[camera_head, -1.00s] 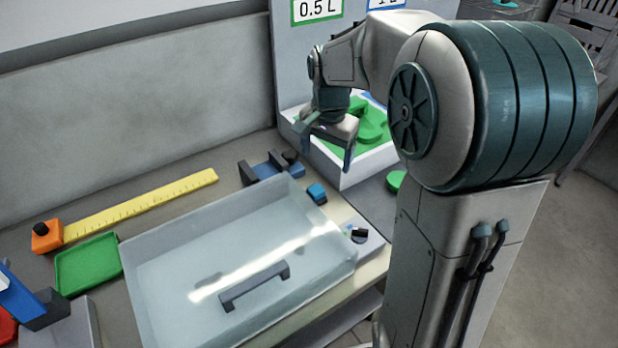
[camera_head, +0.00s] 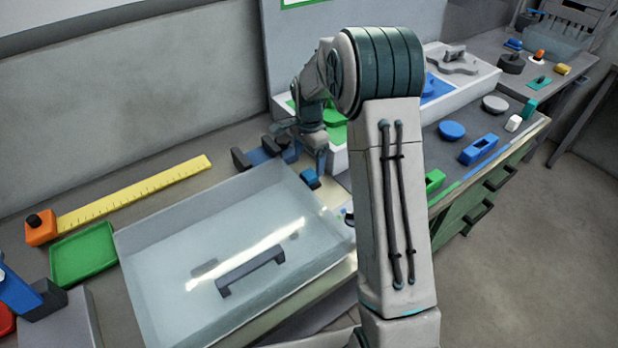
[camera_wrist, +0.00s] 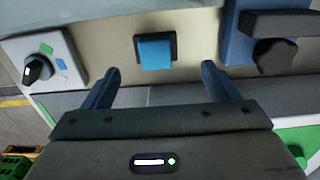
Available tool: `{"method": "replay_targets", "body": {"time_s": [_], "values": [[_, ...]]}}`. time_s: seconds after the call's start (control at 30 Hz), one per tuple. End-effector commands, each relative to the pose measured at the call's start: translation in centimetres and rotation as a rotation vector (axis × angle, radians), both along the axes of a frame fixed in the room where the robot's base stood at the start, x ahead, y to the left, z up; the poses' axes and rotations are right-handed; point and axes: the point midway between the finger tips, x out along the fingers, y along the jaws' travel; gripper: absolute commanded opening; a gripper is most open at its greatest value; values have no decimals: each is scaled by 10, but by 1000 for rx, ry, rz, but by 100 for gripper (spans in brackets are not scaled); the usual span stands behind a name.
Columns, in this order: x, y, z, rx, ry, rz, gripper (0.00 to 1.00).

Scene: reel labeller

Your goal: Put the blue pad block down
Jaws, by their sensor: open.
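The blue pad block (camera_head: 310,179) is small and dark-edged and rests on the bench beside the right back corner of the clear bin. In the wrist view the blue pad block (camera_wrist: 155,51) lies just ahead of the fingertips, roughly midway between them. My gripper (camera_wrist: 160,70) is open, with one finger to each side and nothing between the fingers. In the head view my gripper (camera_head: 308,157) is just behind and above the block, partly hidden by my own arm.
The clear bin (camera_head: 130,262) with a dark handle stands in front. A blue clamp-like fixture (camera_head: 258,155) sits to the block's left. A knob panel (camera_wrist: 45,68) is left in the wrist view. A yellow ruler (camera_head: 140,195) and green tray (camera_head: 84,254) lie further left.

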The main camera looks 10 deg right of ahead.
Motion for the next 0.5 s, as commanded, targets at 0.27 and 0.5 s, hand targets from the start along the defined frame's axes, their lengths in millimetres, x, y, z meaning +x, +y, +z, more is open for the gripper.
{"method": "replay_targets", "body": {"time_s": [0.27,0.5], "values": [[-4,0,-22,1,4,0,82],[-7,0,-55,1,3,0,82]]}}
